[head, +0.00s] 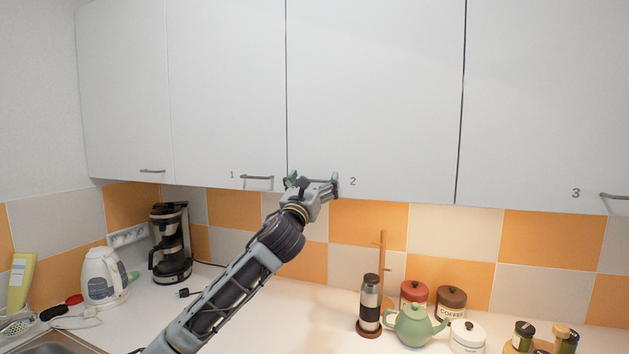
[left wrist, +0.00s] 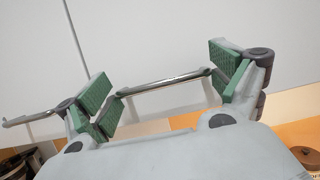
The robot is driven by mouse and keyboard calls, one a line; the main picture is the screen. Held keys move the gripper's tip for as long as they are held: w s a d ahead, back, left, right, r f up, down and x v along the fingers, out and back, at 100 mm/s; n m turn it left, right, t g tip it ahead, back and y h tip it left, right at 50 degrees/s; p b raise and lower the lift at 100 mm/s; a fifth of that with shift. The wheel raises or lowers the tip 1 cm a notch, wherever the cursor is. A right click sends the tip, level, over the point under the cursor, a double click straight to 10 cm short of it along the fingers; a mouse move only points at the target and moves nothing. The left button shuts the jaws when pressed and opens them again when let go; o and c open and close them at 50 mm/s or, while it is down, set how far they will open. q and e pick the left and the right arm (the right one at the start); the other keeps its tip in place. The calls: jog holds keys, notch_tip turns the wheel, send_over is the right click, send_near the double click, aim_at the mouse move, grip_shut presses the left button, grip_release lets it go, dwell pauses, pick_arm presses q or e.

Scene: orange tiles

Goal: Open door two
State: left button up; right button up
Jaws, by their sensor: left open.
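Door two (head: 375,90) is a white cabinet door marked with a grey "2" and appears closed, flush with its neighbours. Its handle is mostly hidden behind my left gripper (head: 312,184) in the head view. In the left wrist view, the grey bar handle (left wrist: 165,81) spans the gap between the green-padded fingers of my left gripper (left wrist: 168,88). The fingers are open, one near each end of the bar; I cannot tell whether they touch it. My right gripper is not in view.
Door one's handle (head: 257,177) is just left of the gripper; door three's handle (head: 614,197) is far right. On the counter (head: 290,320) below stand a coffee maker (head: 170,243), a kettle (head: 103,277), a green teapot (head: 413,325) and canisters. The air before the doors is clear.

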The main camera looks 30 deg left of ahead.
pick_arm(q)
jog(key=c, duration=1.1)
jog(key=shift+c, duration=0.2)
jog(key=shift+s, duration=0.1)
